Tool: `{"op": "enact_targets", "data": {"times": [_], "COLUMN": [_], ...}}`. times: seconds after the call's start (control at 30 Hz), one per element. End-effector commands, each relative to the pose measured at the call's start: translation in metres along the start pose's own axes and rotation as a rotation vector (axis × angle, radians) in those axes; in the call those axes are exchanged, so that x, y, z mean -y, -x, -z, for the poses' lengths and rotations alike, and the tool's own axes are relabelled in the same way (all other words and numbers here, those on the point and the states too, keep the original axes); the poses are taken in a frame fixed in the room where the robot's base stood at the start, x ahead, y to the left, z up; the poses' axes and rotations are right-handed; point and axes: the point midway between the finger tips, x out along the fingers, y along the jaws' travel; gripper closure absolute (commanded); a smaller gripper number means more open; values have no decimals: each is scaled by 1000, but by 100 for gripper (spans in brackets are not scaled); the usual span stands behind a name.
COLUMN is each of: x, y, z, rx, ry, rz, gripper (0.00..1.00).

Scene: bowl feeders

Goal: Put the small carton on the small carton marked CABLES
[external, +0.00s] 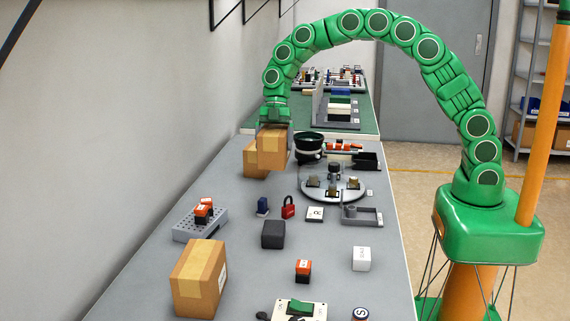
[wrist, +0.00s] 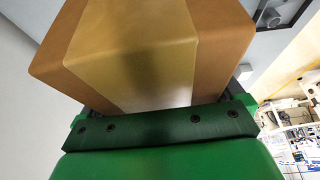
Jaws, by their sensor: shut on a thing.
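My gripper (external: 273,125) points down and is shut on a small brown carton (external: 275,146) with a tan tape strip. The held carton also fills the upper part of the wrist view (wrist: 130,45), in front of my green gripper body. A second brown carton (external: 252,164) stands on the table just left of the held one in the external view and is partly hidden by it. I cannot tell whether the two touch. A third carton (external: 188,286) stands at the near left with a white label on its right side. I cannot read CABLES on any carton.
A black bowl (external: 309,146) is close to the right of the held carton. A round grey plate (external: 333,188) with small parts, a red padlock (external: 288,208), a dark grey block (external: 273,235) and a white block (external: 361,259) stand on the grey table. The wall runs along the left.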

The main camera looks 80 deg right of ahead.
Motion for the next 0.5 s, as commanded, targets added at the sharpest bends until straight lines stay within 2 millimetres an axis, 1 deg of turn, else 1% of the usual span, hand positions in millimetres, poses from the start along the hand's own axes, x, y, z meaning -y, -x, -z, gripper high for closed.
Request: {"op": "enact_targets", "data": {"times": [0.17,0.27,0.37,0.4,0.47,0.5], "x": [-1,-6,-13,-16,-20,-23], "y": [0,-2,-6,-8,-11,-13], "z": [5,20,49,64,88,104], "rx": [1,5,10,13,18,20], "ry": [1,0,-2,-3,-3,-5], "rz": [-1,-1,-2,-3,-5,-7], "gripper": [50,50,50,50,50,50]}}
